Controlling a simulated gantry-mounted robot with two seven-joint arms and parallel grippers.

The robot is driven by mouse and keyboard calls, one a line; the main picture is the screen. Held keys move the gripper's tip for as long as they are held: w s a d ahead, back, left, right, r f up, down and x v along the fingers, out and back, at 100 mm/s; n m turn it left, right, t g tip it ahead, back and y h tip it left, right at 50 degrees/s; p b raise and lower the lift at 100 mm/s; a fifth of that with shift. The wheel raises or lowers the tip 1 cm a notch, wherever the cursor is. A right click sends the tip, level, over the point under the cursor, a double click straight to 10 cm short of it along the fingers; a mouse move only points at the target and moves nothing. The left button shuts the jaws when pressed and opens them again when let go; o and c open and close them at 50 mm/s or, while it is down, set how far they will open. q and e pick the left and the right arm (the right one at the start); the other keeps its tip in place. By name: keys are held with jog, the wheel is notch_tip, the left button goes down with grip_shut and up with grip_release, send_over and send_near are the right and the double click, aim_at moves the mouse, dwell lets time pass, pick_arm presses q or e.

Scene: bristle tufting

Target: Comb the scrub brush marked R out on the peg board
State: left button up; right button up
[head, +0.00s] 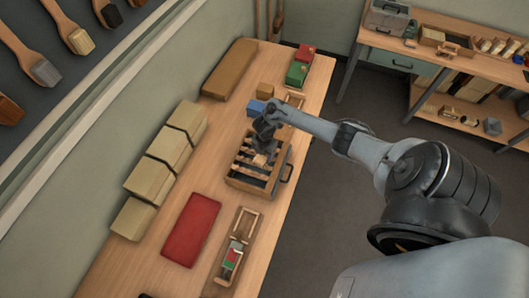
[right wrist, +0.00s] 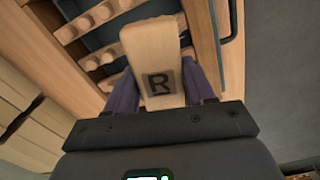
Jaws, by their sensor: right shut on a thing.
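My right gripper (head: 265,146) is over the wooden peg board (head: 236,180), a tray-like frame with rows of pegs over a dark base. In the right wrist view, its two dark purple fingers are shut on a pale wooden scrub brush (right wrist: 155,45) marked with a black R. The brush block lies over the rows of wooden pegs (right wrist: 84,22). Its bristles are hidden, so I cannot tell whether they touch the pegs. In the head view the brush is mostly hidden by the gripper. My left gripper is not in view.
Several tan boxes (head: 170,148) line the wall side of the bench. A red mat (head: 190,230) and a narrow wooden tray (head: 222,272) lie nearer. A blue block (head: 256,107) and green and red boxes (head: 298,72) stand beyond the board. A handle (head: 287,173) sticks out on its right.

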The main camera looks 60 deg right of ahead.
jog(key=shift+f, duration=0.25)
dwell(0.3)
jog(key=shift+f+b, duration=0.35)
jog(key=shift+b, duration=0.1)
jog(key=shift+w+a+b, duration=0.1)
jog(key=shift+w+b, duration=0.35)
jog(key=shift+w, duration=0.4)
jog(key=shift+w+a+b, duration=0.15)
jog(key=shift+w+b, duration=0.45)
jog(key=shift+w, duration=0.6)
